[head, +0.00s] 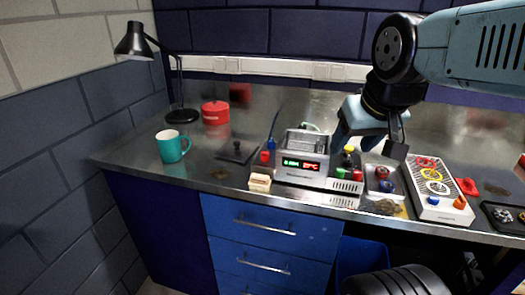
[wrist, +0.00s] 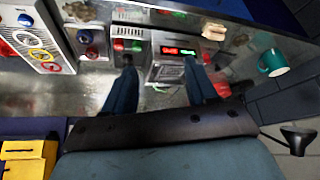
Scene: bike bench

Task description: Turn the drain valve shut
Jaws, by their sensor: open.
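A grey bench unit (head: 302,179) with an open metal basin and a lit red and green display stands in the middle of the bench. It also shows in the wrist view (wrist: 165,72). A small red knob (head: 265,156) and a blue handle-like part (head: 272,143) are at its left side in the head view. I cannot tell for sure which part is the drain valve. My gripper (wrist: 159,62) is open and empty, its two blue fingers spread in front of the unit. In the head view it hangs behind and right of the basin, with its fingertips partly hidden.
Right of the unit are a box with green and red buttons (head: 348,186), a tray with knobs (head: 381,193) and a white panel with coloured rings (head: 436,200). A teal mug (head: 171,146), red tin (head: 215,113) and black lamp (head: 134,42) stand left. Some bench between is clear.

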